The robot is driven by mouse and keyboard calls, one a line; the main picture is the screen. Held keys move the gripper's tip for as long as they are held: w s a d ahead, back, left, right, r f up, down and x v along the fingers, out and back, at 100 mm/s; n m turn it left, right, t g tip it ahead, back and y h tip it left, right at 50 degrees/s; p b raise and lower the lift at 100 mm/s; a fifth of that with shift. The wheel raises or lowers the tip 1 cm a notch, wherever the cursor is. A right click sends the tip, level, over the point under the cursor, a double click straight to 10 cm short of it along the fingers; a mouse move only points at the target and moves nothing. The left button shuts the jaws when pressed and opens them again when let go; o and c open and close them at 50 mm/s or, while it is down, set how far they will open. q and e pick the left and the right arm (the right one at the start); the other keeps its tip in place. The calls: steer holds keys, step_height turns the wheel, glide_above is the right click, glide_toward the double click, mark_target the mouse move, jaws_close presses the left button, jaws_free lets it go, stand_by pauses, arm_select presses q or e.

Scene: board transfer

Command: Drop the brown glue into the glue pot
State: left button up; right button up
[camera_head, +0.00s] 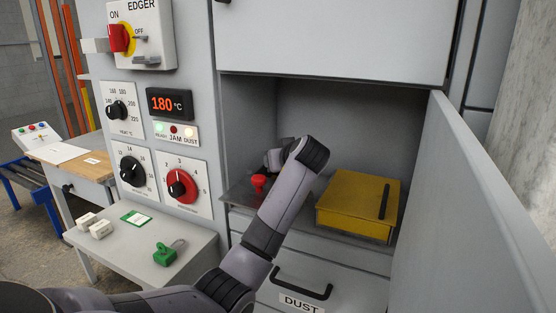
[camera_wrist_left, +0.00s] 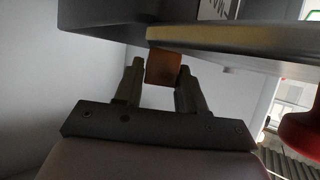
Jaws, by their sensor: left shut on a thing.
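A small brown block, the brown glue (camera_wrist_left: 163,69), sits between the two fingers of my left gripper (camera_wrist_left: 160,78) in the left wrist view. The gripper is shut on it. In the head view my left arm reaches into the open grey compartment, and its wrist hides the glue and most of the gripper. In the left wrist view, a dark body with a pale tan rim (camera_wrist_left: 240,54) lies just above the glue in the picture. I cannot tell whether this is the glue pot or whether the glue touches it. My right gripper is not in view.
A yellow box (camera_head: 350,207) with a black handle stands right of my wrist. A red knob (camera_head: 259,181) is left of it. The open door (camera_head: 480,200) bounds the right side. A side table (camera_head: 195,240) holds a green padlock (camera_head: 166,254) and pale blocks (camera_head: 100,229).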

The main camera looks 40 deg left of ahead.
arm_select(q)
steer(key=o, duration=1.1)
steer(key=shift+o, duration=0.2)
steer(key=shift+v, duration=3.6)
steer(key=shift+a, duration=0.1)
